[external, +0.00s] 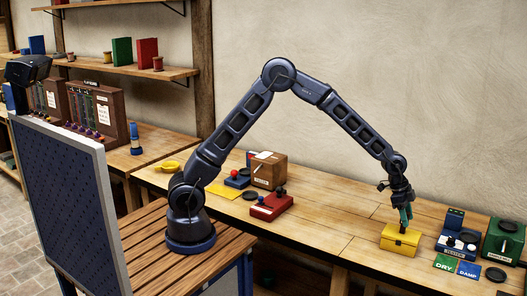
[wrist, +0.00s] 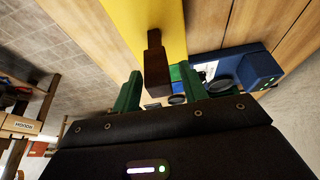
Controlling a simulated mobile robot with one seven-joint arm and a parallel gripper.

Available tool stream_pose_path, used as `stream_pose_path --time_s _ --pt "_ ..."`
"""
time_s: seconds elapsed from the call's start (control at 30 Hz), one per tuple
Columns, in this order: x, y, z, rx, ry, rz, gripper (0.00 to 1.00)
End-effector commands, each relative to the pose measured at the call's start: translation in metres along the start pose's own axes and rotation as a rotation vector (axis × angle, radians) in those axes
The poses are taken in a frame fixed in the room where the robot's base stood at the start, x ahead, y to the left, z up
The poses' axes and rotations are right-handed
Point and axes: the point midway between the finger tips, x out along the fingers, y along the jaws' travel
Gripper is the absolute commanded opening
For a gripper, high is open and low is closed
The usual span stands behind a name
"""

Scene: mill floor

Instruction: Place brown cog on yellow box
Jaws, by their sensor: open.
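The yellow box (external: 400,243) stands on the bench below my gripper, near the right end. It also shows in the wrist view (wrist: 120,14) as a wide yellow surface. A brown piece (wrist: 154,66), which appears to be the brown cog, lies between my finger lines at the yellow surface; its toothed outline cannot be made out. In the external view a small dark brown bit shows under the fingers, touching or just above the box lid. My gripper (external: 406,213) points down over the box. Its green fingers stand apart in the wrist view (wrist: 160,88), on either side of the brown piece.
A blue device (external: 457,241) stands just right of the box, with green DRY (external: 445,263) and blue DAMP (external: 469,270) plates in front. A green box (external: 503,241) is at the far right. A red box (external: 272,206) and wooden box (external: 268,170) stand left. Bench between is clear.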

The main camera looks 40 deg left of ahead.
Motion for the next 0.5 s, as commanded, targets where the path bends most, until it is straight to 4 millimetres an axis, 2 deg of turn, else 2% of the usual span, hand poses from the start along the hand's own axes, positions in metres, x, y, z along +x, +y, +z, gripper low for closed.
stream_pose_path --time_s 0.5 --pt "-0.092 -0.001 0.000 -0.001 0.002 -0.003 0.43"
